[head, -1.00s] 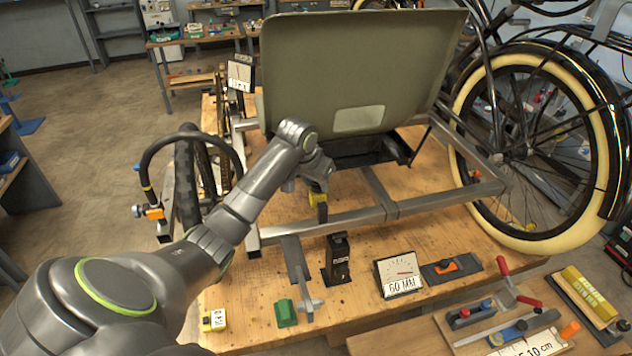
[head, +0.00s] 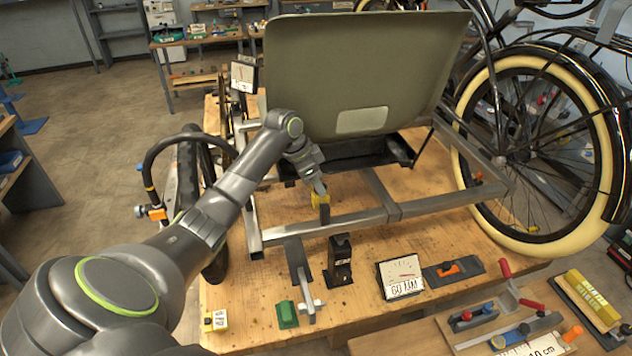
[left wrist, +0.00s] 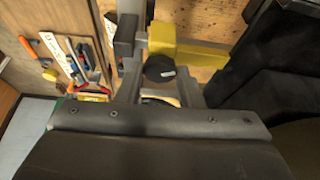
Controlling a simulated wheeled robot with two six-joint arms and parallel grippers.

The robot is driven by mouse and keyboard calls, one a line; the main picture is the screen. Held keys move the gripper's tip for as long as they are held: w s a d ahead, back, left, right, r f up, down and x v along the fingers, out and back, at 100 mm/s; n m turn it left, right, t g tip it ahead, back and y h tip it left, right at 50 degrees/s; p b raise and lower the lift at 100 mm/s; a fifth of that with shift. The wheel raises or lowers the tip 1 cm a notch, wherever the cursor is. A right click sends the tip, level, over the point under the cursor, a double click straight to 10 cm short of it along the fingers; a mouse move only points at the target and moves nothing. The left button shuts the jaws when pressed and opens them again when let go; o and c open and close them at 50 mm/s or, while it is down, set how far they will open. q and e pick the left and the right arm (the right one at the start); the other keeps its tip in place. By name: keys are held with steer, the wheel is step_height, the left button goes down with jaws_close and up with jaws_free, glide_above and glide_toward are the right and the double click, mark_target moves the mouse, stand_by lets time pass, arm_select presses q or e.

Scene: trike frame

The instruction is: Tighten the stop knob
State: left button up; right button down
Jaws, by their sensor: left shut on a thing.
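The stop knob (left wrist: 159,68) is a round black knob beside a yellow block (left wrist: 172,48) in the left wrist view. The yellow block also shows on the trike frame's front cross tube (head: 320,199), below the seat, in the head view. My left gripper (left wrist: 160,82) has its grey fingers on either side of the knob and is shut on it. In the head view the left gripper (head: 320,187) reaches down to the yellow block from above, and the knob cannot be made out there. My right gripper is not in view.
The tilted olive seat panel (head: 365,75) stands just behind my left wrist. A black post (head: 339,258), a dial sign (head: 400,277) and a green block (head: 287,314) are on the bench in front of the tube. A cream-tyred wheel (head: 540,150) stands at right.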

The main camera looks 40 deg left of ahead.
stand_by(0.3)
arm_select(q)
steer(key=o, duration=1)
steer(key=shift+w+d, duration=0.1)
steer(key=shift+r+b, duration=0.1)
steer(key=shift+b, duration=0.25)
steer(key=shift+s+a+r+b, duration=0.15)
steer(key=shift+s+a+b, duration=0.7)
steer(key=shift+s+a, duration=0.65)
steer(key=shift+s+a+r+b, duration=0.1)
steer(key=shift+s+a+b, duration=0.95)
steer(key=shift+s, duration=0.65)
steer(key=shift+s+a+r+b, duration=0.15)
steer(key=shift+s+a+b, duration=0.55)
steer(key=shift+s+a, duration=0.85)
steer(key=shift+d, duration=0.1)
